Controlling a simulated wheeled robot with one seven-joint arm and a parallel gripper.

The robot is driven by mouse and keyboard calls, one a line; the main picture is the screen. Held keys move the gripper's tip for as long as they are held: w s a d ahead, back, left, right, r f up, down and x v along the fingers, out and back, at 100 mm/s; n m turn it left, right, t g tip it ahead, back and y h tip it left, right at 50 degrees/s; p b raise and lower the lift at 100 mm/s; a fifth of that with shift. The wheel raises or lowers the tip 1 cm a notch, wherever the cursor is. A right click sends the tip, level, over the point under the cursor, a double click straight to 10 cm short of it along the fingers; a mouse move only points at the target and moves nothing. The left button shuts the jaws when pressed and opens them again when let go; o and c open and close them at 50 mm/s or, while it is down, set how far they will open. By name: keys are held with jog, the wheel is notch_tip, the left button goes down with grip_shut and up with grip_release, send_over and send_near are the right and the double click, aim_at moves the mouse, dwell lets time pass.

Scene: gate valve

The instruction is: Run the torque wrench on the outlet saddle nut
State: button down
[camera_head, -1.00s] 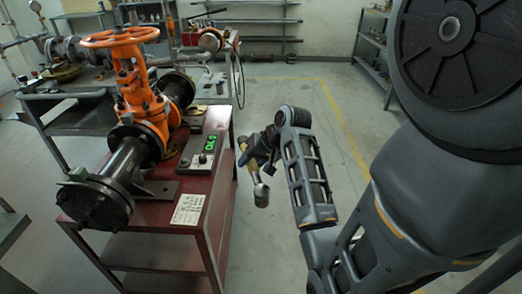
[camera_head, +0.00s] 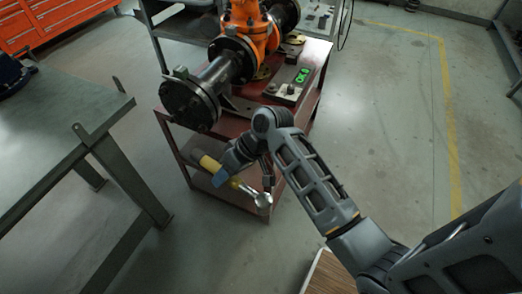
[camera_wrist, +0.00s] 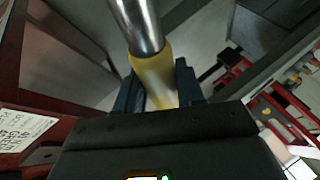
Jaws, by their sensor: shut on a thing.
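My gripper (camera_head: 232,172) is shut on the torque wrench (camera_head: 242,187), which has a yellow and dark handle, a silver shaft and a round head. The wrench is held in the air in front of the red bench, its head toward the lower right. In the wrist view the yellow grip (camera_wrist: 156,80) sits between my fingers and the silver shaft (camera_wrist: 140,25) runs up out of frame. The orange gate valve (camera_head: 245,28) with its dark flanged pipe (camera_head: 203,90) stands on the bench beyond my gripper. I cannot make out the outlet saddle nut.
Open floor lies right of the bench.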

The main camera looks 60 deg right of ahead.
jog(key=w+a+f+n+g+y, duration=0.1)
jog(key=w+a+f+n, duration=0.1)
jog(key=w+a, duration=0.3)
jog(key=a+n, duration=0.1)
jog(key=a, duration=0.3)
jog(key=shift+w+f+n+g+y, duration=0.25)
jog(key=shift+n+g+y, duration=0.05)
jog(key=shift+n, duration=0.1)
